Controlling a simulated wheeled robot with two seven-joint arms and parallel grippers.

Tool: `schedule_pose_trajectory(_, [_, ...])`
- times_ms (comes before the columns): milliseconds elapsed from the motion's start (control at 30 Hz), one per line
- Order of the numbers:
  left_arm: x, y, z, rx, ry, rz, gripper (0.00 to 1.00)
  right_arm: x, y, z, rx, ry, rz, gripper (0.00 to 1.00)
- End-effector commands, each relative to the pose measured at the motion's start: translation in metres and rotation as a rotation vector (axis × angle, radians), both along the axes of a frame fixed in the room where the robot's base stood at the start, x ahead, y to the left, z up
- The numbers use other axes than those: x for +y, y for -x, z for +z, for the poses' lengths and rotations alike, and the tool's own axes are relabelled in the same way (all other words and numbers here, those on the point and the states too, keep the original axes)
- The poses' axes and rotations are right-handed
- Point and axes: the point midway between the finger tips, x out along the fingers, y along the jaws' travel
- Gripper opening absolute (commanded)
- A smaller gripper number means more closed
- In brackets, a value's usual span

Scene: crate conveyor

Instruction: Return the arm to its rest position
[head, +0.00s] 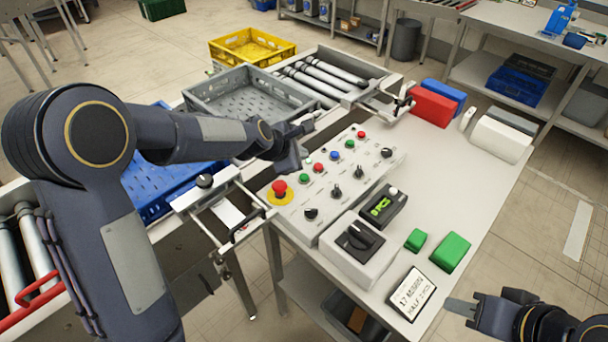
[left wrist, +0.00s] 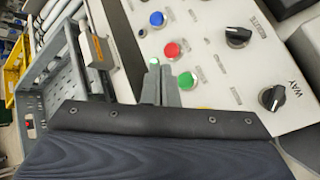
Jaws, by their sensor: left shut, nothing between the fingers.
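My left gripper (head: 306,126) is shut and empty, above the panel's far left edge, beside the grey crate. In the left wrist view its fingers (left wrist: 160,82) are together in front of the red and green buttons; I cannot tell whether they touch the panel. My right gripper (head: 466,308) is at the lower right, off the table's right edge; its finger opening is unclear.
A grey crate (head: 205,110) stands on the conveyor, a blue crate (head: 150,210) lies behind my left arm, and a yellow crate (head: 285,48) is farther back. A red emergency button (head: 279,187), a rotary switch box (head: 350,252) and green blocks (head: 451,252) are on the table (head: 440,185).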

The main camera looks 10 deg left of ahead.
Motion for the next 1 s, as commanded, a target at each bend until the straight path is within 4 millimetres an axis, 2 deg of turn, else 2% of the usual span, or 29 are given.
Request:
schedule_pose_trajectory(433, [0.001, 0.001, 0.001, -0.002, -0.002, -0.003, 0.00, 0.000, 0.000, 0.000, 0.000, 0.000, 0.000, 0.33])
schedule_pose_trajectory(567, [0.009, 0.015, 0.015, -0.025, -0.042, -0.063, 0.00, 0.000, 0.000, 0.000, 0.000, 0.000, 0.000, 0.33])
schedule_pose_trajectory(667, [0.024, 0.045, 0.037, -0.068, -0.122, -0.182, 0.00, 0.000, 0.000, 0.000, 0.000, 0.000, 0.000, 0.33])
schedule_pose_trajectory(800, [0.046, 0.108, 0.065, -0.153, -0.290, -0.420, 0.00, 0.000, 0.000, 0.000, 0.000, 0.000, 0.000, 0.33])
schedule_pose_trajectory(1000, [0.067, 0.206, 0.079, -0.275, -0.560, -0.773, 0.00, 0.000, 0.000, 0.000, 0.000, 0.000, 0.000, 0.33])
